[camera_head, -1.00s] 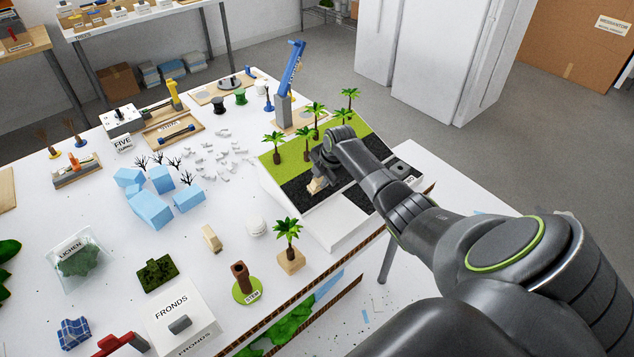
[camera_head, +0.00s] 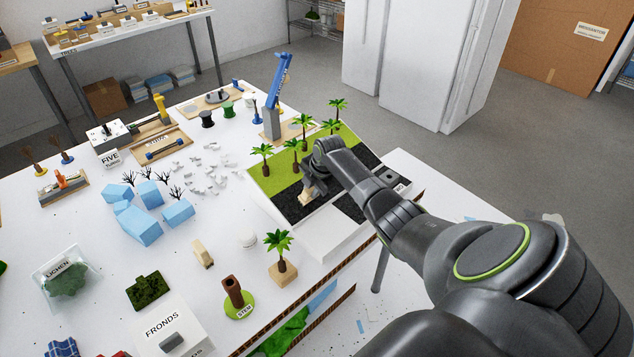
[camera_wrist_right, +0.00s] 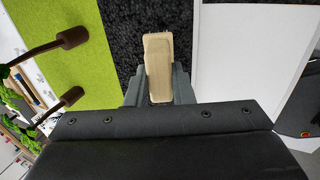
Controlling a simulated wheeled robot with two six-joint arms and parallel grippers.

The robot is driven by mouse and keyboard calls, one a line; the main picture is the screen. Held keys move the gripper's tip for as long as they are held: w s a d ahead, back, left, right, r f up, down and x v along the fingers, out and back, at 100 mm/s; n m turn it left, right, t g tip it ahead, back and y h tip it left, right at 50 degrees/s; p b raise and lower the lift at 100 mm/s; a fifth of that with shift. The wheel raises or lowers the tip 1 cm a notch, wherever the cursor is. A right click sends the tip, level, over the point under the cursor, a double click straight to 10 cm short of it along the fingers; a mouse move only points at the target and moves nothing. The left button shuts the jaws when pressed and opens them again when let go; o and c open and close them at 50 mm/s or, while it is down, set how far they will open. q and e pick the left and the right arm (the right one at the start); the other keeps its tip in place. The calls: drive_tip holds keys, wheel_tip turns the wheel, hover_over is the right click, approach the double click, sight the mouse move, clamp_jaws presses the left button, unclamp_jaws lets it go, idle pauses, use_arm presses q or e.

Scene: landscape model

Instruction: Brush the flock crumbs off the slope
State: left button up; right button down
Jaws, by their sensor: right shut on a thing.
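The slope (camera_head: 262,184) is a tilted board at the table's right side, with a green strip, a black grainy strip and a pale front part. Several palm trees (camera_head: 295,152) stand on its green strip. My right gripper (camera_head: 309,192) is over the black strip, shut on a pale wooden brush (camera_wrist_right: 158,55). In the head view only a small light end of the brush (camera_head: 305,199) shows. In the right wrist view it lies over the black strip, between green and white. Its bristles are hidden, and I cannot tell whether it touches the surface. I cannot make out separate flock crumbs. My left gripper is out of view.
A potted palm (camera_head: 281,265) and a brown stem on a green base (camera_head: 235,294) stand in front of the slope. A blue crane-like stand (camera_head: 277,90) is behind it. White scraps (camera_head: 205,170) and light blue blocks (camera_head: 140,222) lie to the left.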

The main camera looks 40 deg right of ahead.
drive_tip(key=shift+s+a+f, duration=0.1)
drive_tip(key=shift+a, duration=0.35)
drive_tip(key=shift+s+a+p, duration=0.15)
drive_tip(key=shift+a+p, duration=0.9)
drive_tip(key=shift+a, duration=0.55)
drive_tip(key=shift+a+r+p, duration=0.2)
drive_tip(key=shift+a+p, duration=0.7)
drive_tip(key=shift+a, duration=0.6)
drive_tip(key=shift+f, duration=0.15)
drive_tip(key=shift+w, duration=0.3)
drive_tip(key=shift+w+d+b, duration=0.1)
drive_tip(key=shift+d+b, duration=0.65)
drive_tip(key=shift+d, duration=1)
drive_tip(key=shift+w+d+b, duration=0.15)
drive_tip(key=shift+d+b, duration=0.55)
drive_tip(key=shift+d, duration=0.8)
drive_tip(key=shift+w+d+b, duration=0.1)
drive_tip(key=shift+d+b, duration=0.8)
drive_tip(key=shift+d, duration=0.65)
drive_tip(key=shift+b, duration=0.4)
drive_tip(key=shift+a+r+p, duration=0.25)
drive_tip(key=shift+p, duration=0.05)
drive_tip(key=shift+a+p, duration=0.9)
drive_tip(key=shift+a, duration=0.6)
